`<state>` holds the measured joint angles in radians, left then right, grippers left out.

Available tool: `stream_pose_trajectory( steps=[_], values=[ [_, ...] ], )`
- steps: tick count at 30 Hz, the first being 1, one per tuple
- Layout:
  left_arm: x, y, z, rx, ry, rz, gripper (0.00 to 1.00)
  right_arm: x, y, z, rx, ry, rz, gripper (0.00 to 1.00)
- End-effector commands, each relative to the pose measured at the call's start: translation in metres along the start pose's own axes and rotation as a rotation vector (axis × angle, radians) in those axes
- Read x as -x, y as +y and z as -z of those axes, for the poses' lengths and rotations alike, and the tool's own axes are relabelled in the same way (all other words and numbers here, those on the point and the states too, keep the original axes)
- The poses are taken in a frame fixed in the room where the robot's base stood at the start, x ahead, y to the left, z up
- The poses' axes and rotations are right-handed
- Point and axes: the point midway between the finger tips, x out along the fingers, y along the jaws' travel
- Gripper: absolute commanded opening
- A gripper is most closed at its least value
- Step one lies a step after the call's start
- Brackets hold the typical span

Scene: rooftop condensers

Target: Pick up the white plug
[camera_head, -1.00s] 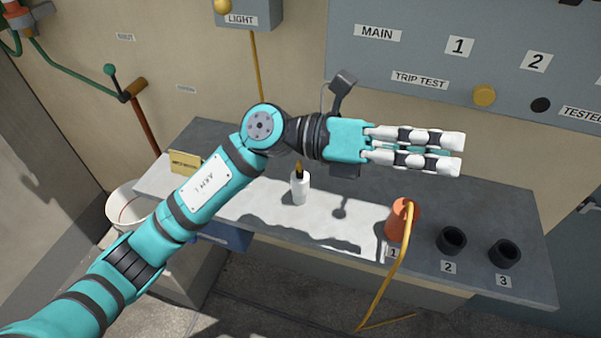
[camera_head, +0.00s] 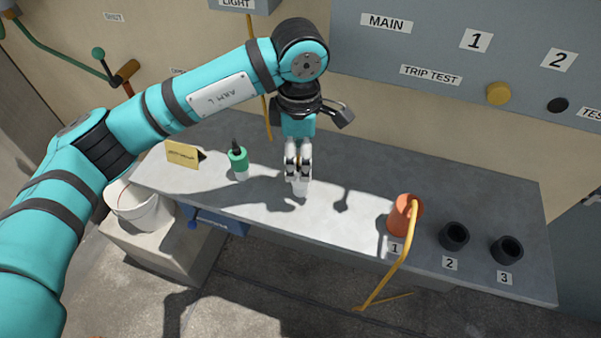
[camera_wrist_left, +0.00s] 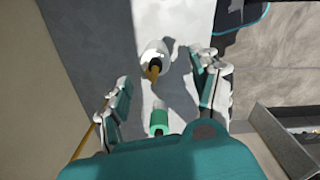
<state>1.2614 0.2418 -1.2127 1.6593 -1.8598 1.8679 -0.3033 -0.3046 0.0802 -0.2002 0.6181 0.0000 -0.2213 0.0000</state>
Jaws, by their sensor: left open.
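The white plug (camera_head: 300,189) stands on the grey bench, in a sunlit strip, partly hidden by my left gripper (camera_head: 299,176). The left gripper points down directly over it. In the left wrist view the white plug (camera_wrist_left: 152,53), with its yellowish-brown tip, shows ahead between the spread fingers of my left gripper (camera_wrist_left: 160,70). The fingers are open and I see a gap on both sides; nothing is held. My right gripper is not in view.
A green-and-white plug (camera_head: 238,162) stands left of the gripper. A yellow sign (camera_head: 182,154) is further left. A grey panel (camera_head: 450,45) rises behind.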

Motion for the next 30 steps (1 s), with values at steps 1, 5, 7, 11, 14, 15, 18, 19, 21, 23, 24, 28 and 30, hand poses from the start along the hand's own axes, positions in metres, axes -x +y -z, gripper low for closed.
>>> stream_pose_trajectory(
  steps=[1, 5, 7, 11, 14, 15, 18, 19, 21, 23, 24, 28, 30],
  values=[
    [-0.009, -0.001, 0.000, 0.001, 0.000, 0.006, 0.64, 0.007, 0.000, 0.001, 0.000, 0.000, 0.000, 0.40],
    [-0.032, -0.001, 0.000, 0.001, -0.001, 0.005, 0.64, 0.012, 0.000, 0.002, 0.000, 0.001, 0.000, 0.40],
    [-0.039, 0.000, 0.000, 0.001, -0.001, 0.003, 0.64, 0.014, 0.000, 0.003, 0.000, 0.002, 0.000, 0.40],
    [-0.047, 0.000, 0.000, 0.000, -0.002, 0.002, 0.64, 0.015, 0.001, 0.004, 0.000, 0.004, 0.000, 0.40],
    [-0.054, 0.001, -0.001, 0.001, -0.002, 0.005, 0.64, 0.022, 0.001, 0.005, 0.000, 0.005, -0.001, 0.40],
    [-0.060, 0.002, -0.001, 0.002, -0.001, 0.006, 0.64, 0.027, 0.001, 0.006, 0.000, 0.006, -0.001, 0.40],
    [-0.075, 0.004, -0.002, 0.001, -0.001, 0.007, 0.64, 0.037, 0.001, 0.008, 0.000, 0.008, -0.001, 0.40],
    [-0.081, 0.004, -0.002, 0.001, -0.001, 0.006, 0.64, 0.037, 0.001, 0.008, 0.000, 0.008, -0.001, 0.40],
    [-0.090, 0.005, -0.002, 0.001, -0.002, 0.004, 0.64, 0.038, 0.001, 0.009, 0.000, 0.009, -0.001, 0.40],
    [-0.095, 0.005, -0.002, 0.000, -0.002, 0.003, 0.64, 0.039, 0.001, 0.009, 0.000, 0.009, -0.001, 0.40],
    [-0.097, 0.005, -0.002, 0.000, -0.003, 0.002, 0.64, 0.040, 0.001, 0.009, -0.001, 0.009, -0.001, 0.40],
    [-0.099, 0.006, -0.002, 0.000, -0.003, 0.000, 0.64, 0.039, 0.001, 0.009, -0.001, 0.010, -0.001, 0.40],
    [-0.099, 0.006, -0.002, 0.000, -0.003, 0.001, 0.64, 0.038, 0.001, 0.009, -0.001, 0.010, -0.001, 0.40]
  ],
)
